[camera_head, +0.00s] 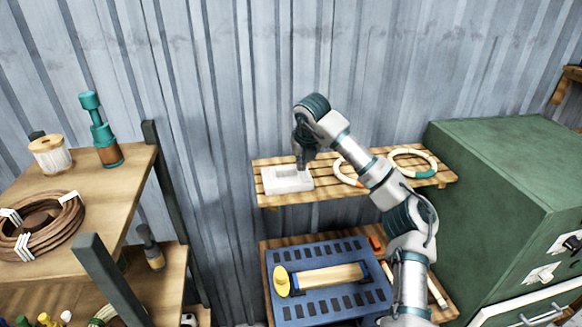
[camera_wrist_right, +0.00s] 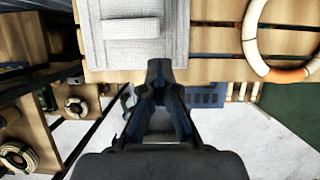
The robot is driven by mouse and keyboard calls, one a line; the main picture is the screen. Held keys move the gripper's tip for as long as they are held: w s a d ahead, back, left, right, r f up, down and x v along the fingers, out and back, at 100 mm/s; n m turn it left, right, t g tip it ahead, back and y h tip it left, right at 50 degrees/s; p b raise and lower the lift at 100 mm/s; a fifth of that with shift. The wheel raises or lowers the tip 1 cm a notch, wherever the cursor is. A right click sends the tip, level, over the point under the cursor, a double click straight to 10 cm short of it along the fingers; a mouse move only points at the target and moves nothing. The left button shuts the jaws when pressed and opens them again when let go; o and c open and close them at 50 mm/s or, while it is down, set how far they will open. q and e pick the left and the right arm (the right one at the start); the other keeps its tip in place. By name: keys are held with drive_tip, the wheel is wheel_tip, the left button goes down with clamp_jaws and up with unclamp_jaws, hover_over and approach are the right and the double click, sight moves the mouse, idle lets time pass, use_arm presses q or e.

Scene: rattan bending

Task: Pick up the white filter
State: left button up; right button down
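The white filter (camera_head: 285,181) is a pale block with a raised part, lying on the slatted wall shelf. In the right wrist view the filter (camera_wrist_right: 130,28) shows large at the top, with a ribbed face and a strap-like band. My right gripper (camera_head: 303,163) points down at the filter's back right edge in the head view. In the wrist view the right gripper's fingertips (camera_wrist_right: 167,66) look drawn together with nothing seen between them. They overlap the filter's lower right corner in the picture; whether they touch it I cannot tell. My left gripper is not in view.
Two pale rings, one of them (camera_head: 412,163), lie right of the filter on the slatted shelf (camera_head: 270,161). A blue perforated bench (camera_head: 345,309) with a roller stands below. A green cabinet (camera_head: 500,175) is at right; a wooden rack (camera_head: 105,190) with coiled rattan (camera_head: 40,225) is at left.

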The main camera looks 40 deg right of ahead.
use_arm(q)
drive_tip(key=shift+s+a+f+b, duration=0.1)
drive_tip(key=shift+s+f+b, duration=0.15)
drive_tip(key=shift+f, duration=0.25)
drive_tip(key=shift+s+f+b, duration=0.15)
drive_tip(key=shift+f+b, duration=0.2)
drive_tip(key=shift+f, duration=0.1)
use_arm(e)
drive_tip(key=s+r, duration=0.1)
drive_tip(key=s, duration=0.9)
drive_tip(key=shift+s+a, duration=0.15)
drive_tip(key=shift+s, duration=0.05)
drive_tip(key=c, duration=1.9)
unclamp_jaws()
drive_tip(key=shift+r, duration=0.1)
drive_tip(key=o, duration=1.5)
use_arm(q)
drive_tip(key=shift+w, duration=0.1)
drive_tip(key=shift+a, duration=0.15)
